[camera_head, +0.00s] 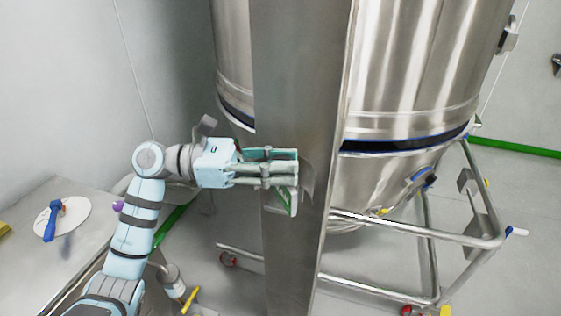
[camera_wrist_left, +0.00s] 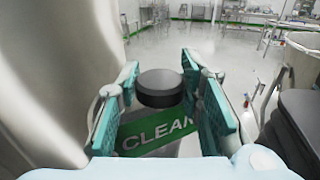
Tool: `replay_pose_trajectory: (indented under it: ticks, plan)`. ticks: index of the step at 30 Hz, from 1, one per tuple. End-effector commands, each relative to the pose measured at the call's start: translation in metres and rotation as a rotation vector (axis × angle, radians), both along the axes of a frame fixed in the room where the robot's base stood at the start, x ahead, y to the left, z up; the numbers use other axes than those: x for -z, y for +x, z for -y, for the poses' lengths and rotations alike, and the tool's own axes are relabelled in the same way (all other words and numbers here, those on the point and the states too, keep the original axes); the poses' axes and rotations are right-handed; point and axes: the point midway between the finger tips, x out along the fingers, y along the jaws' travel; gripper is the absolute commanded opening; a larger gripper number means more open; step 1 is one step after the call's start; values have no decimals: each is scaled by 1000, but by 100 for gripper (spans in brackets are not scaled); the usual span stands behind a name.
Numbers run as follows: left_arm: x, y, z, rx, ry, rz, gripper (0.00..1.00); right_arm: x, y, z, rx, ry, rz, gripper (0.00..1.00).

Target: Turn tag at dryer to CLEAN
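The tag shows as a green face with white letters reading CLEAN (camera_wrist_left: 155,136) in the left wrist view, slightly tilted and partly hidden by my fingers. A round black knob (camera_wrist_left: 160,88) is just above it. In the head view, the green tag (camera_head: 284,203) hangs below my left gripper (camera_head: 296,165), in front of the steel column (camera_head: 300,80). My left gripper's two pads (camera_wrist_left: 160,75) are apart, one on each side of the knob. Whether they press on the knob or leave small gaps is unclear. My right gripper is not in view.
The large steel vessel (camera_head: 415,70) stands behind the column on a tubular frame (camera_head: 430,235). At the left, a bench (camera_head: 40,190) holds a white disc with a blue tool (camera_head: 53,220). Open floor shows beyond in the left wrist view.

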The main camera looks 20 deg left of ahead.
Motion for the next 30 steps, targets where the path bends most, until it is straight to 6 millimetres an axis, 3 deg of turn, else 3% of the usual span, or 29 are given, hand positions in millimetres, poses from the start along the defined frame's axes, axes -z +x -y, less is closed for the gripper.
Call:
replay_pose_trajectory:
  ticks: [17, 23, 30]
  plan:
    - [-1, -1, 0, -126, 0, 1, 5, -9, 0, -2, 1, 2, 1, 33]
    - [-4, -2, 0, -279, 1, 0, 6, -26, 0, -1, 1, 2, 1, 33]
    - [-7, -2, 1, -489, -2, -4, 6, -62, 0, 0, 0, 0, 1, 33]
